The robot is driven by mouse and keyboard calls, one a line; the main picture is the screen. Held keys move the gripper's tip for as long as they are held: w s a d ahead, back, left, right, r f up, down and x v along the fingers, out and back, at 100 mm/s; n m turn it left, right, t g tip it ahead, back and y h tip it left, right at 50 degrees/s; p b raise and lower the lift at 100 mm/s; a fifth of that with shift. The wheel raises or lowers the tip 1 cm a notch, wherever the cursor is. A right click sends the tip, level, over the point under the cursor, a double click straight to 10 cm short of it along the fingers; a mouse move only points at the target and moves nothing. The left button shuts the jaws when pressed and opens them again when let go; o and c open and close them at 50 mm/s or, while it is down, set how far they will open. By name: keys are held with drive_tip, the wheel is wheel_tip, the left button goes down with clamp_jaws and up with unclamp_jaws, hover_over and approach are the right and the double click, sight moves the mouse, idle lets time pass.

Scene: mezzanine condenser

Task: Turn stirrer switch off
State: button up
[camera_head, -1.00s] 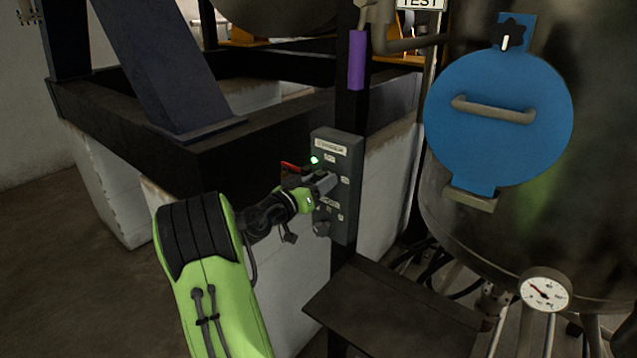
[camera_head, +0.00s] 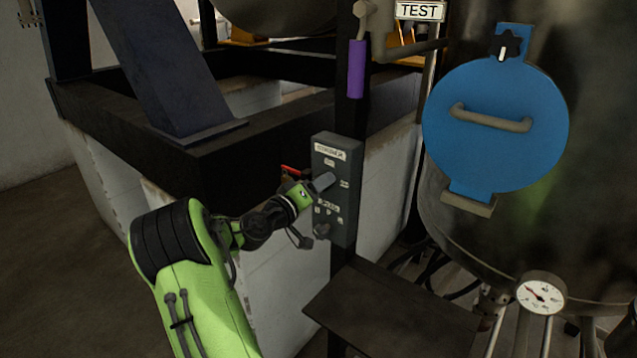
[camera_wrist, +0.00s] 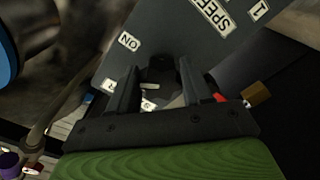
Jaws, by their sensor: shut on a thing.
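The grey stirrer control box (camera_head: 346,210) is fixed to a dark post in the middle of the head view. My gripper (camera_head: 322,182) is at its upper front face. In the wrist view, my gripper (camera_wrist: 160,88) has its two dark fingers on either side of a dark switch knob (camera_wrist: 160,68) and is shut on it. An ON label (camera_wrist: 129,41) shows up and to the left of the knob. My gripper hides the knob in the head view, and the knob's exact pointing is hard to tell. No green light shows on the box.
A lower knob (camera_head: 322,231) is on the same box. A dark shelf (camera_head: 390,305) juts out below it. A purple-sleeved lever (camera_head: 357,68) hangs above. A blue round hatch (camera_head: 495,125) and a gauge (camera_head: 541,293) are on the tank at right.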

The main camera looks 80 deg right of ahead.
drive_tip(key=n+p, duration=0.4)
drive_tip(key=n, duration=0.2)
drive_tip(key=shift+n, duration=0.3)
drive_tip(key=shift+n+p, duration=1.9)
drive_tip(key=shift+n, duration=0.3)
drive_tip(key=shift+f, duration=0.1)
drive_tip(key=o, duration=1)
drive_tip(key=shift+s, duration=0.1)
drive_tip(key=shift+a, duration=0.1)
drive_tip(key=b+v, duration=0.1)
drive_tip(key=v, duration=1.4)
drive_tip(key=shift+w+a, duration=0.3)
